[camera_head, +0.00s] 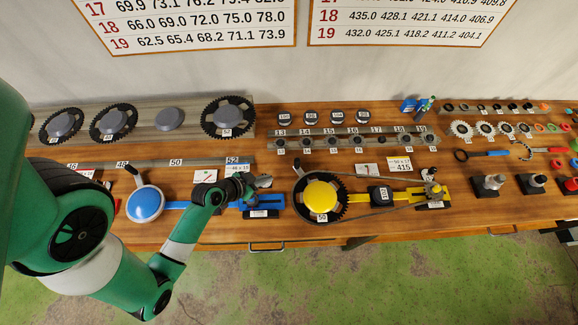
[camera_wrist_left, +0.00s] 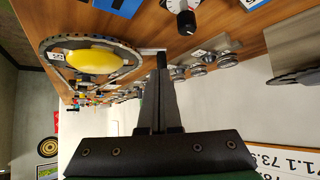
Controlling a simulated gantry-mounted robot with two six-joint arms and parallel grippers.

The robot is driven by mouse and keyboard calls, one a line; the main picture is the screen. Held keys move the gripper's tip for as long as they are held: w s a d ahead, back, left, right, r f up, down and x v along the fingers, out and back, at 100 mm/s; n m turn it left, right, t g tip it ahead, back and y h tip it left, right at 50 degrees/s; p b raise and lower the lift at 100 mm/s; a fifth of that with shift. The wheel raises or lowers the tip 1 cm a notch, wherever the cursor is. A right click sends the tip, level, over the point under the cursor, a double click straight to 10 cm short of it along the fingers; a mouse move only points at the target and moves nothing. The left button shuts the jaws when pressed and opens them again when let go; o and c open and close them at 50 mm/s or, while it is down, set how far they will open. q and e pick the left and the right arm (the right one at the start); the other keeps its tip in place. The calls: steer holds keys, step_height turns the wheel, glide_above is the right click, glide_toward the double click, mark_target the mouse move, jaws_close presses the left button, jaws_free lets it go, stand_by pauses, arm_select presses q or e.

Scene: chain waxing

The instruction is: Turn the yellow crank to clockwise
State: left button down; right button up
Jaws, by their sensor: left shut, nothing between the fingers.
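The yellow crank (camera_head: 321,196) is a round yellow hub inside a dark toothed chainring, with a dark handle sticking up at its upper left. A chain runs from the chainring right to a small cog (camera_head: 432,188). My left gripper (camera_head: 263,182) is shut and empty, left of the crank and apart from the yellow hub. The left wrist view shows the yellow hub (camera_wrist_left: 92,62) left of the shut fingertips (camera_wrist_left: 161,60). A pale bar (camera_wrist_left: 150,51) meets the chainring close to the fingertips; I cannot tell whether they touch it. My right gripper is not in view.
A blue crank (camera_head: 145,203) on a blue stand is left of my gripper. A black block (camera_head: 380,195) sits on the yellow stand's bar. Small cogs on rails (camera_head: 350,140) stand behind the crank. Bare wood lies along the front edge.

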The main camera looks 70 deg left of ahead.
mark_target(295, 167)
arm_select(q)
steer(key=b+x, duration=0.1)
steer(key=x, duration=0.8)
steer(key=w, duration=0.1)
steer(key=w+a, duration=0.1)
steer(key=shift+w+r, duration=0.25)
steer(key=shift+w, duration=0.05)
steer(key=shift+w+a, duration=0.15)
steer(key=shift+w, duration=0.3)
